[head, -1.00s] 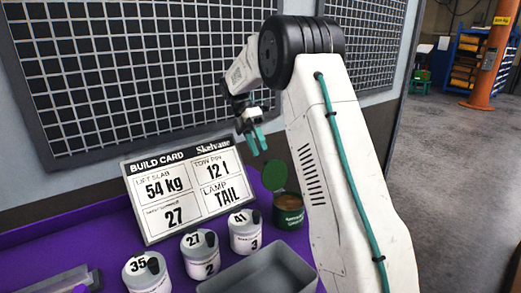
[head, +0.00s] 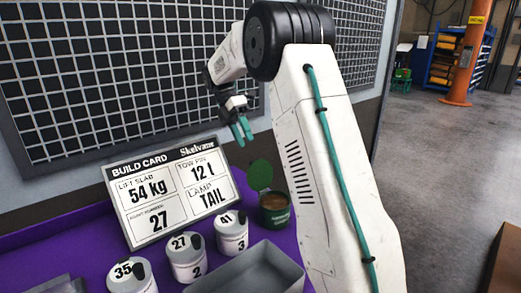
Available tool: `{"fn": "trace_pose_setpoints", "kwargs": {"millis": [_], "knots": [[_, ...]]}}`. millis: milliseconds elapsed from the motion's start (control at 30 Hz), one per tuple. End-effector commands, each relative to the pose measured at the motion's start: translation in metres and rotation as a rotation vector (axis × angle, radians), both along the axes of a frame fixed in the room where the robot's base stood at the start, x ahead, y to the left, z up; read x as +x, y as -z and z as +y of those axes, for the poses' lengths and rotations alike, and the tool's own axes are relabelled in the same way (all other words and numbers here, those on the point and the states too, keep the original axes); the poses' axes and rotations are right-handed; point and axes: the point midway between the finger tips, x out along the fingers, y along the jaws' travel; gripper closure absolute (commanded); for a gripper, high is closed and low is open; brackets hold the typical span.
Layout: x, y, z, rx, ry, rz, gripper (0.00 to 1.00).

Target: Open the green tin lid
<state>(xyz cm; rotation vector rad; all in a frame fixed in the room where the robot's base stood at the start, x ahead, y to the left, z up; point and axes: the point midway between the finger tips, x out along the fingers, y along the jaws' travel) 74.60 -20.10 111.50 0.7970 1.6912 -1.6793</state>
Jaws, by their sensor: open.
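The green tin (head: 275,213) stands on the purple bench, close to my arm. Its round green lid (head: 260,174) is tilted up at the tin's back left, and the brown inside of the tin shows. My gripper (head: 242,132), with teal fingers, is open and empty. It hangs above and to the left of the lid, apart from it, fingers pointing down.
A build card (head: 172,192) stands behind three white numbered canisters, marked 35 (head: 132,278), 27 (head: 187,258) and 41 (head: 231,233). A grey open tray (head: 250,272) sits in front of the tin. A grid panel (head: 95,85) is behind the bench. Open floor lies at right.

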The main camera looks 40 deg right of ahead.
Motion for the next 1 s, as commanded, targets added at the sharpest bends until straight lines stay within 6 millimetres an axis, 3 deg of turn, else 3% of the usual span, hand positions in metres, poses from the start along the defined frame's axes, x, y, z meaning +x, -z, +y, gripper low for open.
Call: {"fn": "trace_pose_setpoints", "kwargs": {"millis": [533, 733, 1000], "knots": [[-0.112, -0.011, 0.03, 0.0, 0.0, -0.003, 0.59], [-0.131, -0.012, 0.035, 0.0, 0.0, -0.002, 0.59], [-0.135, -0.013, 0.036, 0.0, 0.0, -0.001, 0.59]]}}
